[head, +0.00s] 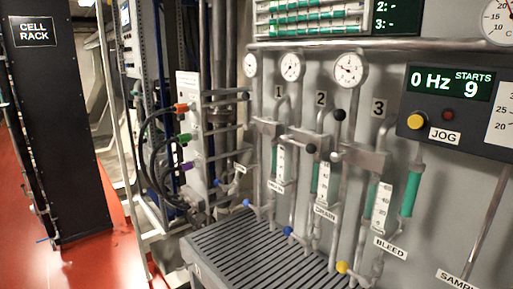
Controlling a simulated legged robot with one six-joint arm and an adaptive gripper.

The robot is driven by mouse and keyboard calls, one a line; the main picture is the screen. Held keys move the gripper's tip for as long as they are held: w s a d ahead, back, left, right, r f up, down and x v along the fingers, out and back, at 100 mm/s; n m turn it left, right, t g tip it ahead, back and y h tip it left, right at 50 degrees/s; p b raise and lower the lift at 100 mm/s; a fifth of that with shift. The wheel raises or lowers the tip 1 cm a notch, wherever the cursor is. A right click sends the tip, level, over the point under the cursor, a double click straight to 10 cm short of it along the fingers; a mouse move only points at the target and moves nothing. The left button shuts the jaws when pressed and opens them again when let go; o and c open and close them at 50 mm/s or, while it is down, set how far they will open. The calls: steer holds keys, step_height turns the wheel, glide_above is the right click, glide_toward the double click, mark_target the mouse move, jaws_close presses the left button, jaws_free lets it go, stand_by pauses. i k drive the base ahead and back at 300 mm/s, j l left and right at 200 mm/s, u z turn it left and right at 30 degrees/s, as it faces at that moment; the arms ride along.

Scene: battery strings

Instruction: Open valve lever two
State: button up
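Three valve stations stand on the grey wall panel, with number plates 1 (278,92), 2 (320,98) and 3 (379,108). At station two, a grey valve block (303,138) sits on vertical pipes below its plate. A black ball knob (340,115) is up to the right of this block, and another black ball knob (311,148) is in front of it. I cannot tell which knob belongs to lever two. A pale ball knob (335,157) is beside the station three block (361,159). My gripper is not in view.
Blue handles (289,231) and a yellow handle (342,267) are low on the pipes, above a ribbed grey tray (262,252). A JOG panel (455,110) juts out at right. A black cell rack (55,120) stands at left, with red floor (105,255) clear beside it.

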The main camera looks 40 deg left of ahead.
mark_target(311, 149)
steer(key=u, duration=1.3)
steer(key=i+j+u, duration=0.1)
steer(key=j, duration=0.15)
